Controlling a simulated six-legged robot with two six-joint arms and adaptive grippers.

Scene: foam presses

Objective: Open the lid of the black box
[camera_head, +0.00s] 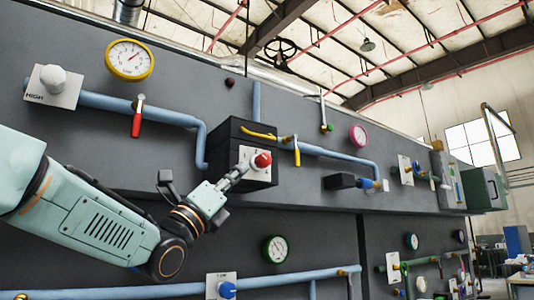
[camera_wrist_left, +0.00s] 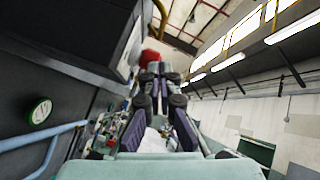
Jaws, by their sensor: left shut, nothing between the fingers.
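The black box (camera_head: 222,141) is mounted on the dark panel in the middle of the head view, with a yellow handle (camera_head: 258,132) along its top front edge. Its lid looks shut. A white plate with a red knob (camera_head: 263,160) is on its front. My left gripper (camera_head: 241,171) is shut and empty, its tips close to the plate just left of the red knob; I cannot tell whether they touch. In the left wrist view the shut fingers (camera_wrist_left: 158,75) point up beside the red knob (camera_wrist_left: 153,57). My right gripper is not in view.
A blue pipe with a red-handled valve (camera_head: 137,124) runs left of the box. A yellow-handled valve (camera_head: 296,152) is close on its right. A yellow gauge (camera_head: 130,59) is at upper left. A lower pipe with a blue knob (camera_head: 227,289) runs below.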

